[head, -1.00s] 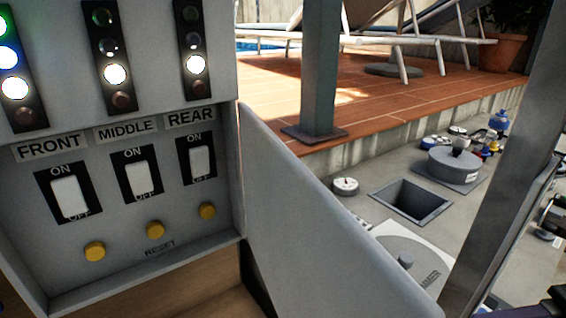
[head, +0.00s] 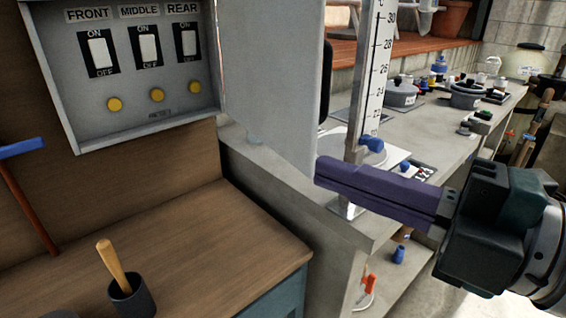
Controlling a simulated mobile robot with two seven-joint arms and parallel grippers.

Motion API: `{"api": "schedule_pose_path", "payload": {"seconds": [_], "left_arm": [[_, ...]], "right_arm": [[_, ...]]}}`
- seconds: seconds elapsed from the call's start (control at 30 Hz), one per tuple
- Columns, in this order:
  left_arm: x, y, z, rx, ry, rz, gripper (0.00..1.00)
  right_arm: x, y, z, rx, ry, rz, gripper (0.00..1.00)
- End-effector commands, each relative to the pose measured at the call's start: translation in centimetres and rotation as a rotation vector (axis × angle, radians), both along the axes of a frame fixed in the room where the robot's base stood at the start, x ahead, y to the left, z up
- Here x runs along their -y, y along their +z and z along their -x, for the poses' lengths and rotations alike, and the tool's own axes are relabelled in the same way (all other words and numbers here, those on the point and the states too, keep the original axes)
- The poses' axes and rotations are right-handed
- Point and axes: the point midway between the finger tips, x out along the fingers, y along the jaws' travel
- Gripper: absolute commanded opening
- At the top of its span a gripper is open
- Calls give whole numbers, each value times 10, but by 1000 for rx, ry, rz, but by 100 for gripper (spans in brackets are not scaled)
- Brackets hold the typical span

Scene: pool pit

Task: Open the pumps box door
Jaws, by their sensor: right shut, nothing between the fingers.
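The pumps box (head: 150,125) is a grey box on the wooden wall at the upper left, with its inside in plain view. It holds FRONT, MIDDLE and REAR switches and yellow reset buttons. Its door (head: 270,75) is a plain grey panel standing open, swung out from the box's right side. My right gripper (head: 322,172) comes in from the right with purple fingers shut and empty. Its tips are at the door's lower right edge; I cannot tell whether they touch it. My left gripper is not in view.
A wooden worktop (head: 190,250) lies below the box, with a dark cup (head: 133,300) holding a wooden handle. A concrete ledge (head: 290,205) edges it. A white measuring scale (head: 375,65) stands behind the gripper. A grey counter (head: 440,125) with pool fittings runs to the right.

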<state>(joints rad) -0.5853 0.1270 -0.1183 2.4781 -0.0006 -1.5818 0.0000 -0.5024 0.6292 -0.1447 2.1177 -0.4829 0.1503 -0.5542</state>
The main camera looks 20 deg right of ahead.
Motion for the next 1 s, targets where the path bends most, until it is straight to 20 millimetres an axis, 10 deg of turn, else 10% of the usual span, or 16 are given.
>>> {"api": "schedule_pose_path", "payload": {"seconds": [0.77,1.0], "left_arm": [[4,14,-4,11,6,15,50],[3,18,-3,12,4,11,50]], "right_arm": [[-39,8,-100,55,-60,65,0],[-6,5,-103,50,-61,67,0]]}}
